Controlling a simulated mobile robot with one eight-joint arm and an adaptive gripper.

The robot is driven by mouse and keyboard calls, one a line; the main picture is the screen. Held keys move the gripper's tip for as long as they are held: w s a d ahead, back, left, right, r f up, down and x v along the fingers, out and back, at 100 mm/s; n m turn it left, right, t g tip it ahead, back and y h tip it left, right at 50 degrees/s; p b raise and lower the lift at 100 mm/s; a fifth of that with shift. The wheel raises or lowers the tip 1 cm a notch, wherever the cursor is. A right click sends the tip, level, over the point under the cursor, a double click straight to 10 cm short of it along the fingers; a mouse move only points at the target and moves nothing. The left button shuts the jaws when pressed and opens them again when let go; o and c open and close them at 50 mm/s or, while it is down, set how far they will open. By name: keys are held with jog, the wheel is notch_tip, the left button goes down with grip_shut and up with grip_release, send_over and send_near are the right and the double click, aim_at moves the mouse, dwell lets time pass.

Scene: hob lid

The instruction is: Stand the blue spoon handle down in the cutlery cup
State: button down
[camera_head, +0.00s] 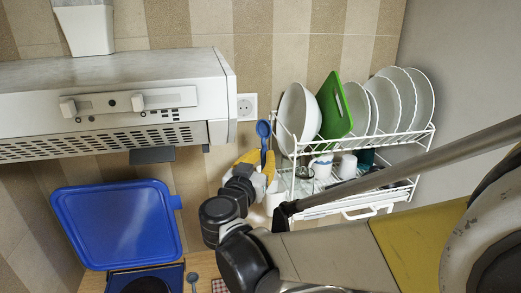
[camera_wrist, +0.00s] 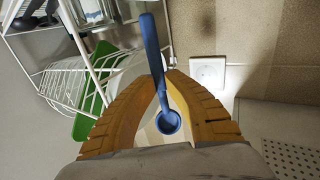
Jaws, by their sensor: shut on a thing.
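The white wire dish rack (camera_head: 400,136) holds several plates and a green board (camera_head: 335,105), with mugs (camera_head: 322,166) on its lower shelf. A cooker hood (camera_head: 110,100) stands left. The blue hob lid (camera_head: 115,222) is raised below it. A wall socket (camera_head: 246,107) is behind the spoon.

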aim_at(265, 152)
jog(key=shift+w+d+f+n+y, duration=0.1)
jog(key=shift+d+n+y, duration=0.05)
jog(key=shift+n+y, duration=0.2)
jog(key=shift+n+t+y, duration=0.25)
jog(key=shift+t+y, duration=0.05)
jog(key=shift+y, duration=0.25)
jog(key=shift+w+f+b, duration=0.25)
jog(key=shift+w+b, duration=0.25)
jog(key=shift+w, duration=0.75)
jog(key=shift+w+d, duration=0.25)
jog(key=shift+w, duration=0.3)
jog(key=shift+w+f+b, duration=0.5)
jog(key=shift+w+b, duration=0.45)
jog(key=shift+w, duration=1.9)
notch_tip(265, 152, down, 7)
jog(key=b, duration=0.5)
jog(key=shift+d+b, duration=0.3)
jog(key=shift+b, duration=0.05)
jog(key=c, duration=1.8)
grip_release()
